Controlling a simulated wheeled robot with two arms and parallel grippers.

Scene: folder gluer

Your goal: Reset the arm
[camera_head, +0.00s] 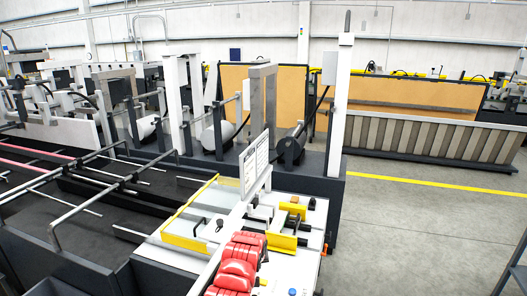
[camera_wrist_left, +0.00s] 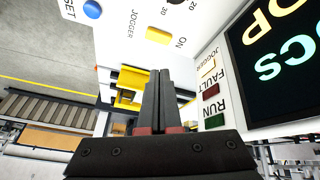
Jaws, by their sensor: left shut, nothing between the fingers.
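My left gripper (camera_wrist_left: 158,78) is in the left wrist view, with its black fingers together and nothing between them. Its fingertips point toward a white control panel (camera_wrist_left: 125,35) with a blue button (camera_wrist_left: 92,9) labelled as reset and a yellow button (camera_wrist_left: 158,14) by the words JOGGER and ON. I see no clear contact with either button. A dark display (camera_wrist_left: 275,45) with large coloured letters stands to the right, beside a dark red FAULT lamp (camera_wrist_left: 211,90) and a dark green RUN lamp (camera_wrist_left: 214,122). I cannot make out the left gripper in the head view. My right gripper is in neither view.
The folder gluer's dark bed with rods (camera_head: 110,190) fills the left of the head view. Yellow blocks (camera_head: 285,242) and an upright white sign (camera_head: 255,160) stand on its near end. Grey floor (camera_head: 420,220) with a yellow line (camera_head: 440,183) lies clear at right.

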